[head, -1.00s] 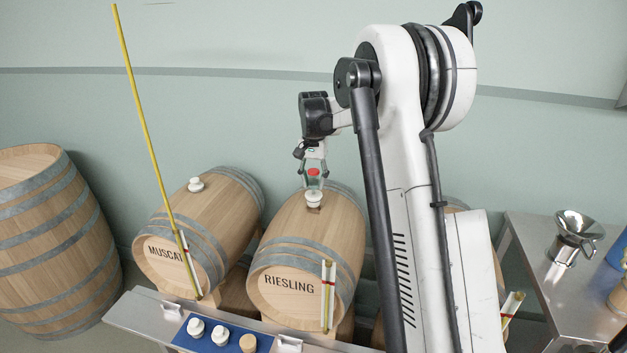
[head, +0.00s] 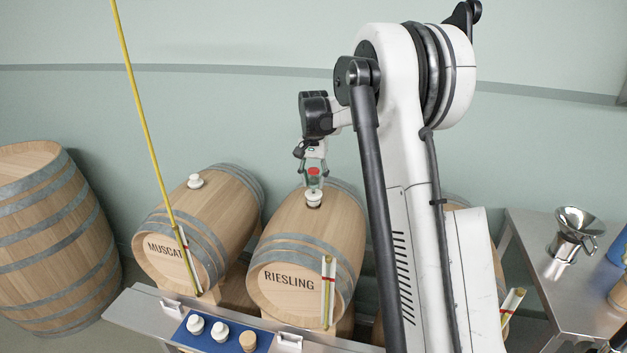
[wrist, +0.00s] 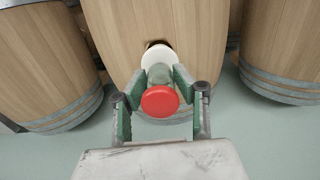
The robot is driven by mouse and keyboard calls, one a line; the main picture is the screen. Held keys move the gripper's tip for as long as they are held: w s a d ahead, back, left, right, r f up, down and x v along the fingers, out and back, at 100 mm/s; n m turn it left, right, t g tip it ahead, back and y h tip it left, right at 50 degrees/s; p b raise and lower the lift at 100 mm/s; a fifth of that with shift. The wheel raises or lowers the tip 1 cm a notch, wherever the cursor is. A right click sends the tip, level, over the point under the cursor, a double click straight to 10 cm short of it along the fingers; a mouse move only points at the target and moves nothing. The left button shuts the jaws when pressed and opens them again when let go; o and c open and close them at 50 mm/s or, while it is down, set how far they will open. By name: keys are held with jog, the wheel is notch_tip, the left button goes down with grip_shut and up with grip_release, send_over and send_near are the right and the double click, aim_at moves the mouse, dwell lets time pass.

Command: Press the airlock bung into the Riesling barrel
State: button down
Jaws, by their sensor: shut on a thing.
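The Riesling barrel (head: 300,240) lies on its side in the middle of the head view, its name on the front head. My gripper (head: 314,172) is above its top and shut on the airlock bung (head: 314,197), which has a red cap, a clear body and a white base. In the wrist view my gripper (wrist: 160,90) has its green-padded fingers on both sides of the airlock body below the red cap (wrist: 160,101). The white base (wrist: 159,56) is at a dark bung hole (wrist: 156,43), whose far edge shows beyond it. How far the base is in the hole is hidden.
The Muscat barrel (head: 199,222), with a white bung (head: 195,181), lies to the left. A steel shelf (head: 130,308) in front carries a blue mat with several bungs. Yellow-topped tubes stand by the barrels. A steel table with a funnel (head: 573,232) is at right.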

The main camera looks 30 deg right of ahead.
aim_at(314, 188)
jog(key=shift+f+b, duration=1)
jog(key=shift+f, duration=0.55)
jog(key=c, duration=1.3)
grip_release()
jog(key=shift+o, duration=0.2)
notch_tip(314, 188, up, 12)
jog(key=shift+r, duration=0.1)
